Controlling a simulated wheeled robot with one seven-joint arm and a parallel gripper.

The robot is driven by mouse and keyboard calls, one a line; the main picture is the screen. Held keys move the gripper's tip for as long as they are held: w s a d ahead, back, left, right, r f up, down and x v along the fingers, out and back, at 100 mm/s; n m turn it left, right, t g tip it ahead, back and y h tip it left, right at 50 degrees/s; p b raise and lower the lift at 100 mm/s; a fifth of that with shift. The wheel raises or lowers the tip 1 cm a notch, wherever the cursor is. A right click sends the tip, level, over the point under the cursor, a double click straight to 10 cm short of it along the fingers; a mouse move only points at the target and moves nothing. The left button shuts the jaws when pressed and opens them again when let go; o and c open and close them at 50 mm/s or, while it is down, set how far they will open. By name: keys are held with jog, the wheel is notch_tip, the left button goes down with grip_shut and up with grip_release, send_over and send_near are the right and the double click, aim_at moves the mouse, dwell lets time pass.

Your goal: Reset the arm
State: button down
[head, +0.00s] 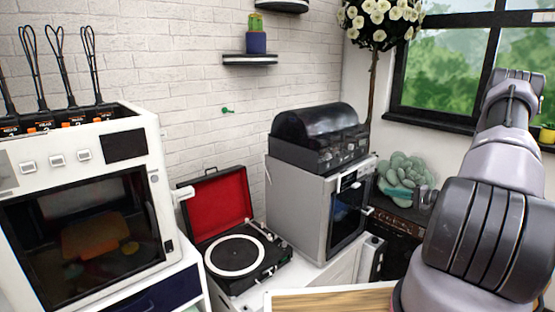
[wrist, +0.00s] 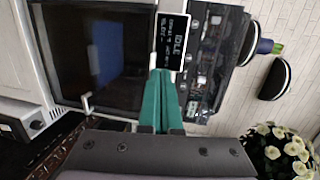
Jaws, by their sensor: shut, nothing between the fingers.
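My gripper (wrist: 160,78) shows in the wrist view as two green fingers pressed together, with nothing held between them. The fingers point towards a grey machine whose small display (wrist: 172,40) reads IDLE. The fingertips overlap the bottom of that display in the picture; I cannot tell how far they are from it.
A grey machine with a dark domed top (head: 318,128) stands at the centre. A red-lined open turntable (head: 228,215) and a white printer (head: 85,200) stand left of it.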

jog(key=s+a+r+n+g+h, duration=0.1)
jog(key=s+a+r+n+g, duration=0.3)
jog(key=a+r, duration=0.7)
jog(key=s+a+r+n+g+h, duration=0.15)
jog(key=s+a+r+g, duration=0.55)
jog(key=r, duration=0.8)
jog(key=s+a+r+t+h, duration=0.2)
jog(key=s+r, duration=0.4)
jog(key=s, duration=0.4)
jog(key=s+a+r+t+h, duration=0.3)
jog(key=s+r, duration=0.4)
jog(key=s, duration=0.3)
jog(key=shift+s+a+r+t+h, duration=0.2)
jog(key=shift+a+t+h, duration=0.1)
jog(key=shift+t+h, duration=0.65)
jog(key=shift+d, duration=0.1)
